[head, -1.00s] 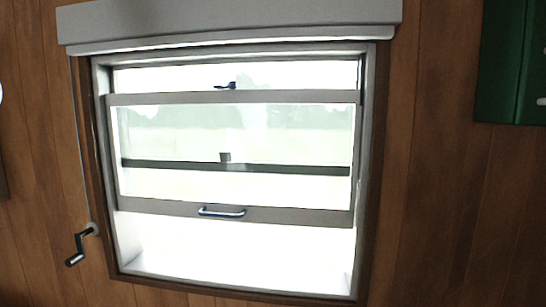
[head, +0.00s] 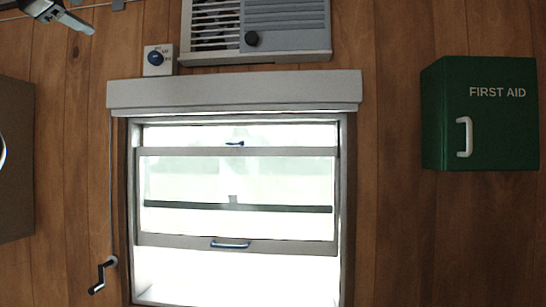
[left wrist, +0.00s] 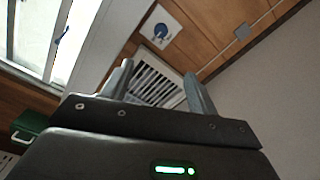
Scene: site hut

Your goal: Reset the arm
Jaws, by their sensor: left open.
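My left gripper (left wrist: 159,70) is open and empty in the left wrist view, with its two grey fingers spread apart. In the head view part of my left gripper (head: 70,18) shows at the top left corner, high against the wall and cut off by the frame edge. It is apart from the window's sash (head: 160,244) and from the crank (head: 103,276). My right gripper is in neither view.
A window with a roller box (head: 235,92) fills the middle; its sash is raised above an opening. A vent unit (head: 284,57) and a knob box (head: 158,68) sit above. A green first aid cabinet (head: 490,125) is at right, a brown panel (head: 14,165) at left.

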